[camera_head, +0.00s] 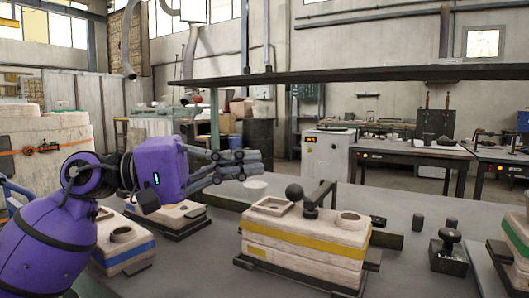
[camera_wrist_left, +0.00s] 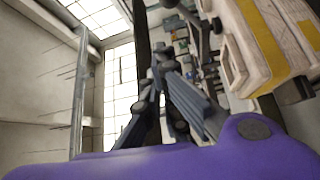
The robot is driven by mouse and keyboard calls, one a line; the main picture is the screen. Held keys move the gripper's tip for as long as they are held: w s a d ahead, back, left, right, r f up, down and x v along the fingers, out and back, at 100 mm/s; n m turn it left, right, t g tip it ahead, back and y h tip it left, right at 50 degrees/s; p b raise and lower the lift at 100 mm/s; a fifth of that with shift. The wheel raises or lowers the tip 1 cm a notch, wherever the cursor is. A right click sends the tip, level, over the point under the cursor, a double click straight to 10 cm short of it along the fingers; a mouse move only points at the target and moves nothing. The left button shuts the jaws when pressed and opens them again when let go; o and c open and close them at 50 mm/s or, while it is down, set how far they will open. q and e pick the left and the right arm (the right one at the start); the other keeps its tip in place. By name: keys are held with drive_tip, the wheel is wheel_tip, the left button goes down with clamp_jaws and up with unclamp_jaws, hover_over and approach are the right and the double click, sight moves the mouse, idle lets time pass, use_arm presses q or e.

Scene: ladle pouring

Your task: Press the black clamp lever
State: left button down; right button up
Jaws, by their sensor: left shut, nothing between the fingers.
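A black lever with a ball knob (camera_head: 294,192) and an angled bar (camera_head: 321,194) stands on top of a pale mould block with a yellow band (camera_head: 300,247), in the middle of the table. My left gripper (camera_head: 252,164) is shut and empty. In the head view it appears above and left of the knob, apart from it. In the left wrist view, the gripper fingers (camera_wrist_left: 178,95) are dark and close together, and the yellow-banded mould (camera_wrist_left: 262,40) shows at the upper right. My right gripper is in neither view.
A blue-banded mould (camera_head: 125,245) stands at the left, near my left arm. A dark beam (camera_head: 390,75) crosses above.

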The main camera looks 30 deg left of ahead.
use_arm(q)
drive_tip(key=a+f, duration=0.1)
drive_tip(key=s+a+f, duration=0.1)
drive_tip(key=a, duration=0.1)
drive_tip(key=s+a, duration=0.1)
drive_tip(key=shift+s+a+f, duration=0.1)
drive_tip(key=shift+a+f, duration=0.15)
drive_tip(key=shift+f, duration=0.15)
